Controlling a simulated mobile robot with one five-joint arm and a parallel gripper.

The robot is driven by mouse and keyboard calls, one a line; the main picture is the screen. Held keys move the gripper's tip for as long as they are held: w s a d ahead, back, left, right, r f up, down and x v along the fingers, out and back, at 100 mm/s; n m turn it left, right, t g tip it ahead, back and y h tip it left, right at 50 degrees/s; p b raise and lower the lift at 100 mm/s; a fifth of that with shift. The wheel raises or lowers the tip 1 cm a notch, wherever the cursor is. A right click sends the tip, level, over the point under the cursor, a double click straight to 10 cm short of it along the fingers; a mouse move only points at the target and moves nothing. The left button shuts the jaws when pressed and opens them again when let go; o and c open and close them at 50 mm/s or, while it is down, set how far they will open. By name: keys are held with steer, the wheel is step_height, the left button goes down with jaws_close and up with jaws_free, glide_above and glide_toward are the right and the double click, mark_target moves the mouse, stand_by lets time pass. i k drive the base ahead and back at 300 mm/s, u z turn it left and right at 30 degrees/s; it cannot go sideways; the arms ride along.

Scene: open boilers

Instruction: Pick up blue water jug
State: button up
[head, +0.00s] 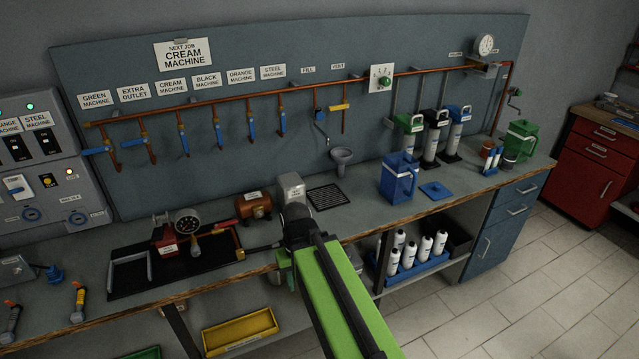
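The blue water jug (399,180) stands upright on the grey workbench, right of the middle. Its handle side faces right and a pale label shows on it. A flat blue square piece (436,189), like a lid, lies on the bench just right of it. My green arm reaches up from the bottom of the picture to the bench's front edge, left of and nearer than the jug.
White bottles (408,255) sit on the shelf below. Bare bench lies before the jug.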

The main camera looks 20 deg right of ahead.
mark_target(399, 170)
steer(key=u, duration=0.1)
steer(key=i, duration=1)
steer(key=u, duration=0.05)
